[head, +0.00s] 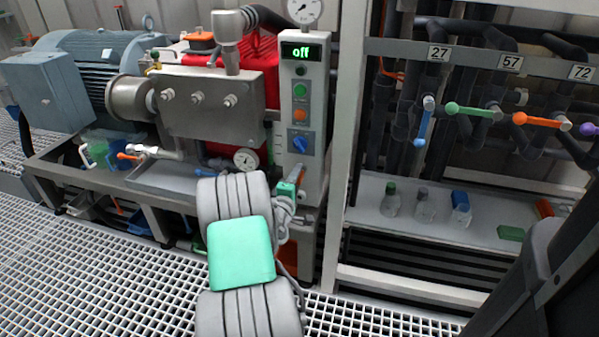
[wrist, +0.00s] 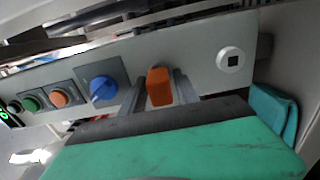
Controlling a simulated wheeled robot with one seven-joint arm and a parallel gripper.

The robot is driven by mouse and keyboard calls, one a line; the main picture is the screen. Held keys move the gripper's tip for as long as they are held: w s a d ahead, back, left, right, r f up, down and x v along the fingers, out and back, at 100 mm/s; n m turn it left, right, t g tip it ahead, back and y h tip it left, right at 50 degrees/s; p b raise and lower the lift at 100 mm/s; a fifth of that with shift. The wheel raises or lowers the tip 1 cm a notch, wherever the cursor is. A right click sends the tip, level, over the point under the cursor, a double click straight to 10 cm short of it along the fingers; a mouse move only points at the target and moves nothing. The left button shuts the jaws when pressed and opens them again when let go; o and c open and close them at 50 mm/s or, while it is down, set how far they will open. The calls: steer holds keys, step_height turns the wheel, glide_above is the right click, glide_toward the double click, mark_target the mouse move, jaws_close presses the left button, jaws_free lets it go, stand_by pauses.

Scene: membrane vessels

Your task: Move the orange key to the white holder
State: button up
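The orange key (wrist: 160,86) stands between my gripper's two grey fingers in the wrist view, in front of the light grey control panel. My gripper (wrist: 158,90) looks open around it, with a narrow gap on the left; contact on the right is unclear. In the head view the orange key (head: 300,174) shows at the panel's lower end, with my gripper (head: 295,186) beside it. A white round fitting with a dark square centre (wrist: 229,60), seemingly the white holder, is on the panel to the key's right. The key's lower end is hidden.
A shelf (head: 370,228) with bottles stands right of the white post.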

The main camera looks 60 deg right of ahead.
jaws_close()
stand_by(0.9)
steer(key=shift+s+a+b, duration=0.15)
steer(key=shift+a+b, duration=0.15)
steer(key=shift+a, duration=0.7)
steer(key=shift+s+a+b, duration=0.2)
steer(key=shift+a+b, duration=0.15)
steer(key=shift+a, duration=0.6)
steer(key=shift+s+a+b, duration=0.15)
steer(key=shift+a+b, duration=0.15)
steer(key=shift+a, duration=0.7)
step_height(320, 180, down, 16)
steer(key=s+a+f, duration=0.1)
steer(key=a, duration=0.2)
steer(key=shift+w+d+r+p, duration=0.15)
steer(key=shift+d+r, duration=0.2)
steer(key=shift+r, duration=0.55)
steer(key=shift+w+d+r+p, duration=0.1)
steer(key=shift+d+r, duration=0.25)
steer(key=shift+r, duration=0.6)
steer(key=shift+w+d+r+p, duration=0.15)
steer(key=shift+d+r, duration=0.2)
steer(key=shift+r, duration=0.55)
